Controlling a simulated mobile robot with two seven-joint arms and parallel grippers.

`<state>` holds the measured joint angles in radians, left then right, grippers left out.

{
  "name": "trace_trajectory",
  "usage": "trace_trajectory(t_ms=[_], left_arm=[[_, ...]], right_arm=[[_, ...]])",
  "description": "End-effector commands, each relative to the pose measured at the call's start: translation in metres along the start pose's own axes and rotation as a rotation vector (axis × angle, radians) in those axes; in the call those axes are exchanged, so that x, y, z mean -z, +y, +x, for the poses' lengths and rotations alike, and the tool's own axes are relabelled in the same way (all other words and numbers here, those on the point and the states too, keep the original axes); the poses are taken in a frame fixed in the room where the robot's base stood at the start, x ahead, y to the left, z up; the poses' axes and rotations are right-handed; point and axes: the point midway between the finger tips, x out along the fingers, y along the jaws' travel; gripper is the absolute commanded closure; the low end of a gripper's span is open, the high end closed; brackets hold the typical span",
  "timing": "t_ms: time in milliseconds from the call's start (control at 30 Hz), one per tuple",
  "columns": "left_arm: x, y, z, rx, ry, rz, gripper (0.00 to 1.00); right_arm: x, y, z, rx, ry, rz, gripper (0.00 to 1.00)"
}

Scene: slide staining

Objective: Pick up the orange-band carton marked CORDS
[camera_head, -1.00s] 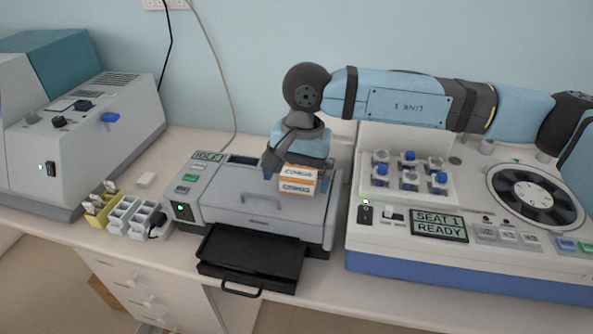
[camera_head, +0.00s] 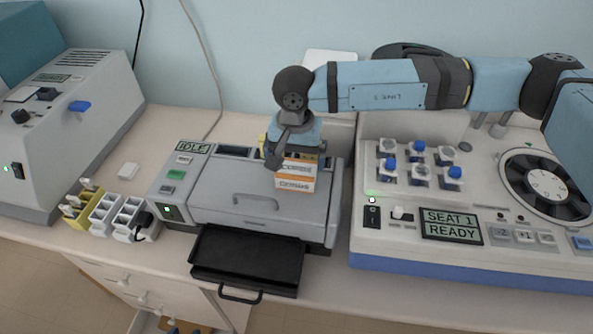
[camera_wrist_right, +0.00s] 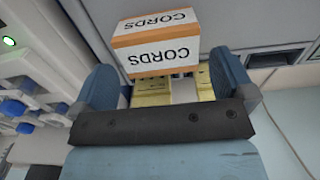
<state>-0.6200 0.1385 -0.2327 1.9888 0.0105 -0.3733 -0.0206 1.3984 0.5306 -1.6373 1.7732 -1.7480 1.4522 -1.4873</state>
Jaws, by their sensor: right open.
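The CORDS carton (camera_head: 296,176) is a small white box with orange bands, standing on the grey lid of the printer-like machine. It also shows in the right wrist view (camera_wrist_right: 157,45), with CORDS on two faces. My right gripper (camera_head: 290,150) is just behind and above the carton. In the right wrist view its blue fingers (camera_wrist_right: 165,75) are spread wide, one towards each side of the carton, with gaps visible. The carton's lower end is near the palm side, beside yellow pieces (camera_wrist_right: 153,92) that are partly hidden. My left gripper is out of view.
The grey machine (camera_head: 255,203) has an IDLE display and a black tray (camera_head: 245,262) out in front. Slide racks (camera_head: 103,212) and another instrument (camera_head: 60,130) stand left.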

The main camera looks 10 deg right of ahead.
Motion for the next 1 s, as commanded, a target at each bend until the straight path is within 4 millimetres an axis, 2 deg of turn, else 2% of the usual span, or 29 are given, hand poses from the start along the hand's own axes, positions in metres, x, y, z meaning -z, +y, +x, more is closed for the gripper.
trace_trajectory(t_ms=[167, 400, 700, 833, 867, 1000], left_arm=[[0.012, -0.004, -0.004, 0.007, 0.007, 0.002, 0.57], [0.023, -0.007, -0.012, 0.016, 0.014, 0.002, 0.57], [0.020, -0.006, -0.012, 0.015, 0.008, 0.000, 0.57], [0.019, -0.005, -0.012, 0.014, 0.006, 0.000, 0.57], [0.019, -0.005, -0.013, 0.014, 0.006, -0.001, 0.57], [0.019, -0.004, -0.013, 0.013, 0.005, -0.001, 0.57]], right_arm=[[0.000, 0.001, 0.013, -0.002, -0.001, 0.001, 0.00], [0.001, 0.002, 0.047, 0.000, 0.000, 0.001, 0.00], [0.002, 0.003, 0.055, 0.001, 0.001, 0.001, 0.00], [0.002, 0.003, 0.054, 0.001, 0.001, 0.001, 0.30], [0.002, 0.003, 0.054, 0.001, 0.001, 0.001, 0.33], [0.002, 0.003, 0.054, 0.001, 0.001, 0.001, 0.34]])
